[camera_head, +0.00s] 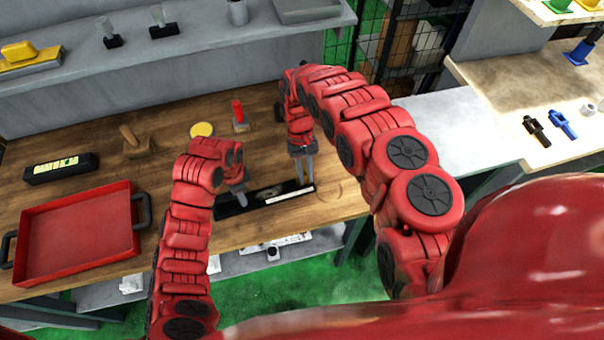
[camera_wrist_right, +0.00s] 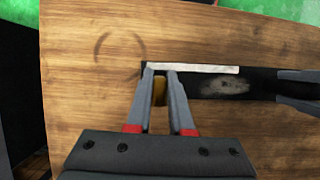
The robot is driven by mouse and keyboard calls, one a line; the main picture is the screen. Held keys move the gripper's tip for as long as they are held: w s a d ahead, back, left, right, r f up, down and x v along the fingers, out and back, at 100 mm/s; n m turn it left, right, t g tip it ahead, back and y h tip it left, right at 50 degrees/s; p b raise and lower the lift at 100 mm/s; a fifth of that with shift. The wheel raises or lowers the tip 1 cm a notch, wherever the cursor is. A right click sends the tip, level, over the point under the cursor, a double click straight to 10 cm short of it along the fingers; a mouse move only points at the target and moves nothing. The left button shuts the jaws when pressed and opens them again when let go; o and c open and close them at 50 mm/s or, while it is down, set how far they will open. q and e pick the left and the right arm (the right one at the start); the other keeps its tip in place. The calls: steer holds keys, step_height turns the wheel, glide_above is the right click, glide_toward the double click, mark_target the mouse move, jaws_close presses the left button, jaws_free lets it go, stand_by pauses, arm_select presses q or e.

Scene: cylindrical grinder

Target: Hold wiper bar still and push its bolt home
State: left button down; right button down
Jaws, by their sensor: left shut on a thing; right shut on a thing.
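The wiper bar (camera_head: 229,210) is a long black bar with a pale strip along one edge, lying flat on the wooden bench near its front edge. It also shows in the right wrist view (camera_wrist_right: 259,89). My left gripper (camera_head: 241,197) is shut on the bar's left part; its fingertips (camera_wrist_right: 290,87) appear at the right of the wrist view. My right gripper (camera_wrist_right: 161,76) points down at the bar's other end, shut on a brass-coloured bolt (camera_wrist_right: 159,92). The bolt is mostly hidden between the fingers, so its depth in the bar cannot be told.
A red tray (camera_head: 75,235) with black handles stands at the left of the bench (camera_head: 330,195). A black box (camera_head: 61,169), a wooden-handled tool (camera_head: 134,142), a yellow disc (camera_head: 202,130) and a red-handled tool (camera_head: 238,114) lie behind. The bench right of the bar is clear.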

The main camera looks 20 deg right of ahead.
arm_select(q)
steer(key=shift+w+a, duration=0.1)
steer(key=shift+a, duration=0.15)
arm_select(e)
steer(key=c, duration=0.8)
jaws_free()
steer(key=shift+d, duration=0.15)
arm_select(q)
steer(key=shift+d, duration=0.15)
arm_select(e)
steer(key=v, duration=1.2)
arm_select(q)
steer(key=c, duration=0.5)
jaws_free()
steer(key=shift+r, duration=3.75)
